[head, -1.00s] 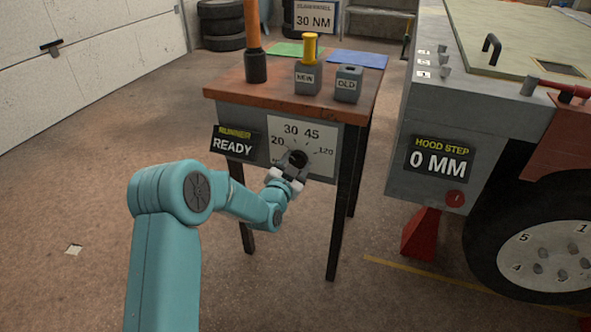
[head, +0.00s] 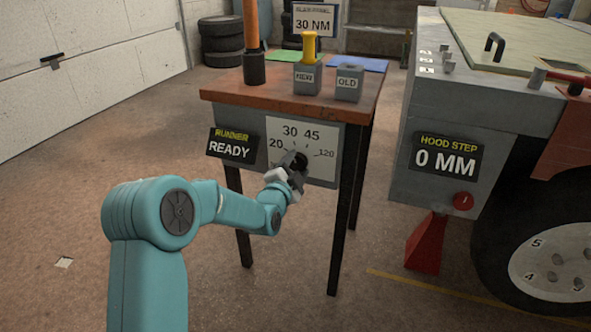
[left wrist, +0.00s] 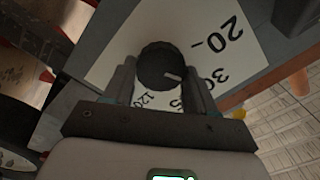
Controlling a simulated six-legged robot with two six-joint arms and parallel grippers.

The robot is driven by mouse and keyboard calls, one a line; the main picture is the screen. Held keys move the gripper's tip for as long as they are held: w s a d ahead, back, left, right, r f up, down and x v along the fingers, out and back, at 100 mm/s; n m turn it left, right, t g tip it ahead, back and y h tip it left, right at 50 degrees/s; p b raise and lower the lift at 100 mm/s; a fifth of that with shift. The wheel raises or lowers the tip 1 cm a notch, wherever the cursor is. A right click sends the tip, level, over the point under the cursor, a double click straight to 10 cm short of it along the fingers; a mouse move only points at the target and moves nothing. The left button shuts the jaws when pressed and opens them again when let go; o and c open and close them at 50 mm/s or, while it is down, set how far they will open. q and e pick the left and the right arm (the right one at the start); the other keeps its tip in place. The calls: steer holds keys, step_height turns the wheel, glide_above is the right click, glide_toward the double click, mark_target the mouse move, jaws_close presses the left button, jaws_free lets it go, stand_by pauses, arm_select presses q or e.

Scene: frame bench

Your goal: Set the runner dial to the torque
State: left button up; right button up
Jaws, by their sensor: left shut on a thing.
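The runner dial is a dark round knob (left wrist: 158,62) on a pale scale plate (head: 318,135) on the front of the bench. The plate is marked 20, 30, 45 and 120. My left gripper (head: 290,174) is shut on the knob, with a finger on each side of it in the left wrist view (left wrist: 160,88). The knob's white pointer mark faces the 30–45 side of the scale, seemingly nearer 30; the gripper partly hides the 45. A sign (head: 315,22) behind the bench reads 30 NM. My right gripper is not in view.
A RUNNER display (head: 233,145) beside the dial reads READY. On the bench (head: 225,92) stand an orange-handled tool (head: 252,45), a NEW block (head: 307,78) and an OLD block (head: 348,83). A vehicle body with a HOOD STEP display (head: 446,158) stands to the right.

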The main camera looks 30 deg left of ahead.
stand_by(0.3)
arm_select(q)
steer(key=o, duration=1.1)
steer(key=shift+c, duration=0.2)
steer(key=p+v, duration=0.1)
steer(key=v, duration=1.5)
steer(key=shift+s+p, duration=0.25)
steer(key=shift+p, duration=0.05)
